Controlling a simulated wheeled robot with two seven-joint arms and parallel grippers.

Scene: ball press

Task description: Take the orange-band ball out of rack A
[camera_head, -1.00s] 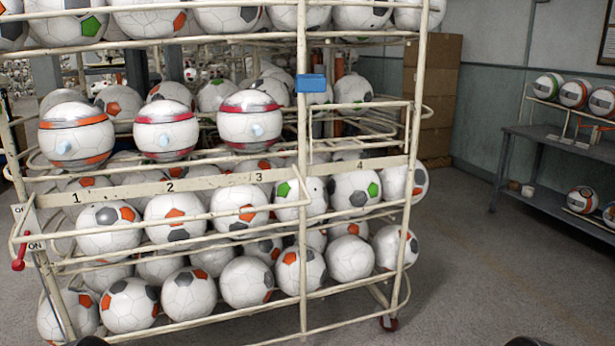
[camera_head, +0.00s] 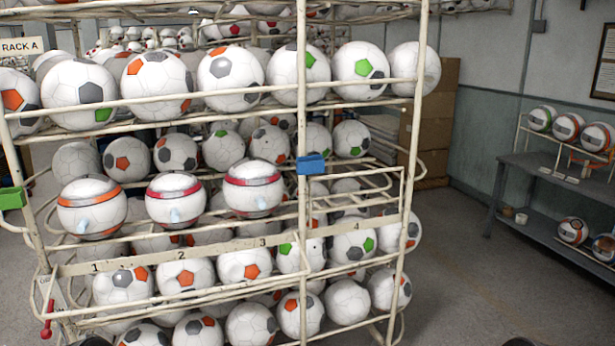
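The orange-band ball (camera_head: 91,207) is white with an orange and grey band around its top and a pale blue tab on its front. It sits at the left end of the middle shelf of the white-framed rack (camera_head: 215,246), above number 1. A sign reading RACK A (camera_head: 20,47) is at the upper left. Two similar balls with red bands sit to its right, a ball above number 2 (camera_head: 176,200) and another above number 3 (camera_head: 253,189). Neither gripper can be made out; only small dark shapes show at the bottom edge.
A rail with numbers runs below the banded balls. Soccer balls fill the shelves above, below and behind. A red handle (camera_head: 46,333) is at the lower left and a blue clip (camera_head: 311,164) on an upright. A grey bench (camera_head: 560,178) stands right, beyond open floor.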

